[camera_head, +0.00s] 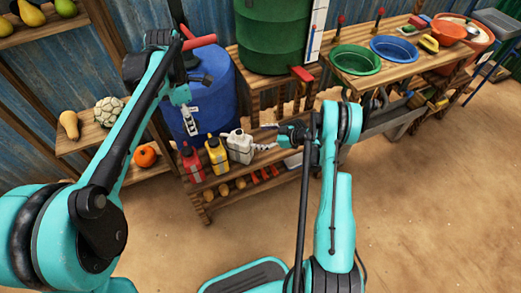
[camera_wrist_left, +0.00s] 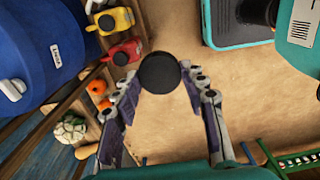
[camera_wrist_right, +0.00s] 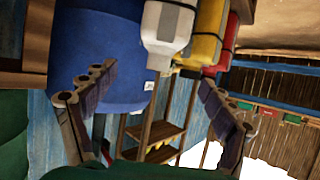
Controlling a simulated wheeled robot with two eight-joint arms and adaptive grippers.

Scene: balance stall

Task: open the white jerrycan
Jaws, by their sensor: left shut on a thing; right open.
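The white jerrycan (camera_head: 240,148) stands on the bench at the right end of a row of cans. It also shows in the right wrist view (camera_wrist_right: 166,24), where its neck looks bare, without a dark cap. My left gripper (camera_head: 191,131) is above the red and yellow cans, left of the white one. In the left wrist view it is shut on a round black cap (camera_wrist_left: 160,73), held clear of the cans. My right gripper (camera_head: 263,146) is open just right of the white jerrycan, fingers towards it. Nothing is between its fingers (camera_wrist_right: 158,80).
A yellow can (camera_head: 217,155) and a red can (camera_head: 192,163) stand close beside the white one. A blue barrel (camera_head: 208,90) is right behind them. A green barrel (camera_head: 272,35) and basins (camera_head: 355,60) are further right. The sandy floor in front is open.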

